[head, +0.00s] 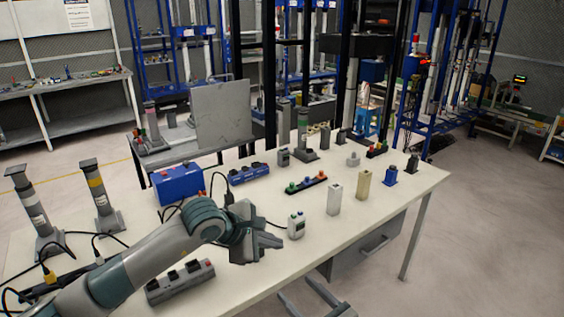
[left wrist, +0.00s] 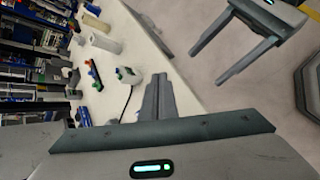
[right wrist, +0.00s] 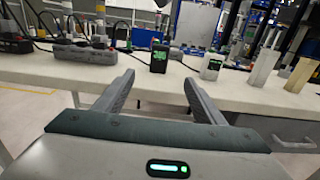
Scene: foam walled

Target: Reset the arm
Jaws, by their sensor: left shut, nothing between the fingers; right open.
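My left gripper (head: 278,241) reaches in from the left over the front part of the white table. Its fingers are together and empty, and the left wrist view shows them closed (left wrist: 157,82). My right gripper (head: 312,293) is low at the bottom of the head view, in front of the table edge. Its fingers are spread and empty in the right wrist view (right wrist: 160,82), below the tabletop items. It also shows at the top of the left wrist view (left wrist: 228,48).
The white table (head: 355,225) holds a small meter with a display (head: 296,225) close to my left gripper, a grey power strip (head: 180,281), a white block (head: 334,198), a beige block (head: 363,183) and a blue box (head: 179,185). Cables lie at left. Floor (head: 480,240) is clear at right.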

